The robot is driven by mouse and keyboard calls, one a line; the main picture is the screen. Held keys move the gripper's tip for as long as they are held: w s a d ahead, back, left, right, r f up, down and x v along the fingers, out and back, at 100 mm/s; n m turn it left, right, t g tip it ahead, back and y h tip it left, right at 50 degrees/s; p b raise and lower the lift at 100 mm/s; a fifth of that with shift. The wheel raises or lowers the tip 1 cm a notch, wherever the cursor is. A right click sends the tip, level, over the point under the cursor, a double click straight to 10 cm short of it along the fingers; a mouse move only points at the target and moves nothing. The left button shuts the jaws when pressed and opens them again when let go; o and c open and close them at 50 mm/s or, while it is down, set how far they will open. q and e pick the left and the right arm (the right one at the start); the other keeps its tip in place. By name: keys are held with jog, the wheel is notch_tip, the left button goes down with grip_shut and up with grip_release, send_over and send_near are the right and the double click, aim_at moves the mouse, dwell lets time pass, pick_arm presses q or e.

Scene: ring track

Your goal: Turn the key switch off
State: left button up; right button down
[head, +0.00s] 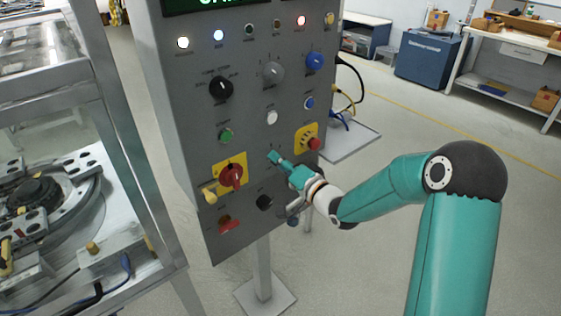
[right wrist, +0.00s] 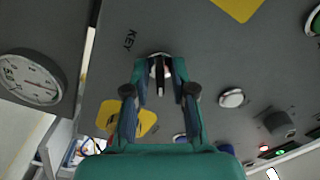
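The key switch (right wrist: 160,72) is in the right wrist view, beside the printed word KEY on the grey panel. It shows a round silver collar and a dark narrow key standing out from it. My right gripper (right wrist: 160,78) has one finger on each side of the key, with a gap visible on both sides, so it is open around it. In the head view my right gripper (head: 274,157) is up at the middle of the panel's front and hides the key switch. I cannot tell which way the key is turned. My left gripper is not in view.
The grey control panel (head: 190,130) carries several knobs and buttons. A red rotary switch (head: 231,175) on yellow is left of the gripper, a red button (head: 314,143) on yellow is upper right. A black knob (head: 264,202) sits below. A metal-framed machine (head: 120,110) stands left.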

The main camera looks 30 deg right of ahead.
jog(key=shift+f+n+b, duration=0.2)
jog(key=shift+n+b, duration=2.75)
jog(key=shift+b, duration=1.1)
jog(key=shift+f+n+b, duration=0.15)
jog(key=shift+n+b, duration=2.8)
jog(key=shift+b, duration=1.05)
jog(key=c, duration=1.4)
grip_release()
jog(key=shift+o, duration=0.7)
jog(key=shift+r, duration=0.15)
